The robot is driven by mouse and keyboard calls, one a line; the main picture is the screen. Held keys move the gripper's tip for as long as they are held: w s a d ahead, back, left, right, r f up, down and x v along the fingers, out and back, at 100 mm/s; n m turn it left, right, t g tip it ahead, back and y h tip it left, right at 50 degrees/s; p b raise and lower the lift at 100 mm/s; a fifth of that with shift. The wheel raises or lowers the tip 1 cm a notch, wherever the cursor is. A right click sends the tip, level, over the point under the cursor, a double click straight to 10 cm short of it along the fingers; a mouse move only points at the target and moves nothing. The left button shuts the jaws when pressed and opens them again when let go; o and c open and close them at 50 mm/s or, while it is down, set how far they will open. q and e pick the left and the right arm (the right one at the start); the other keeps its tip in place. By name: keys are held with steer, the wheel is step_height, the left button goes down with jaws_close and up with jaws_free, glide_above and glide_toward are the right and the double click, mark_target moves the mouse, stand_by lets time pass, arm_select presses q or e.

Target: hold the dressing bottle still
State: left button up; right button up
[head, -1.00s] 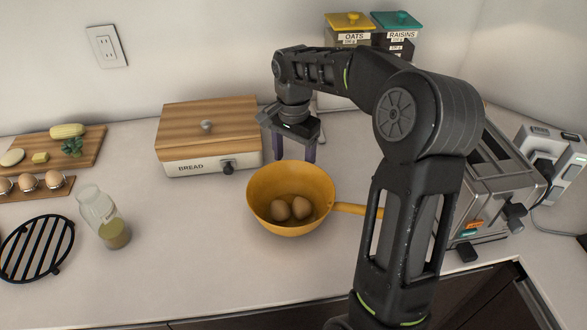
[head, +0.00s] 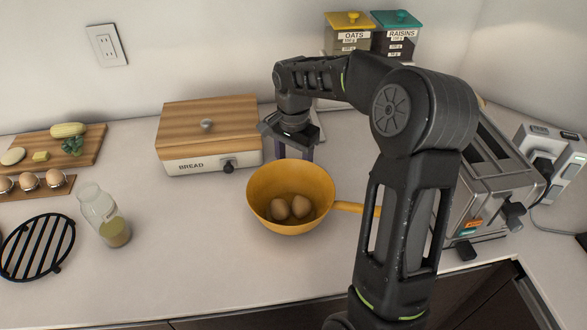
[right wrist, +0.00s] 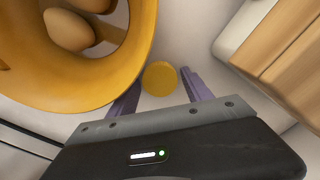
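My right gripper (head: 296,155) points down behind the yellow bowl, far from that bottle. In the right wrist view its purple fingers (right wrist: 160,88) stand apart on either side of a round ochre disc (right wrist: 159,78). Narrow gaps appear to separate disc and fingers. I cannot tell what the disc belongs to. My left gripper is not in view.
The yellow bowl (head: 262,213) holds two eggs. A bread box (head: 195,165) stands left of my right gripper. A toaster (head: 490,190) stands at the right. A black grate (head: 37,247) lies beside the glass bottle. Counter between bottle and bowl is clear.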

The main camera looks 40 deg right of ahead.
steer(key=c, duration=1.2)
steer(key=shift+r, duration=0.15)
steer(key=shift+d+r+b, duration=0.15)
steer(key=shift+b, duration=0.15)
steer(key=shift+r, duration=0.4)
step_height(320, 180, up, 7)
steer(key=shift+f, duration=0.1)
steer(key=s+d+r, duration=0.1)
steer(key=s+d, duration=0.2)
steer(key=d, duration=0.2)
steer(key=s+d+r+p, duration=0.1)
steer(key=s+d, duration=0.2)
steer(key=d, duration=0.3)
steer(key=s+d+r, duration=0.1)
steer(key=s+d, duration=0.2)
steer(key=d, duration=0.3)
steer(key=shift+s+d+r+p, duration=0.1)
steer(key=shift+s+r+p, duration=0.05)
steer(key=shift+s+p, duration=0.2)
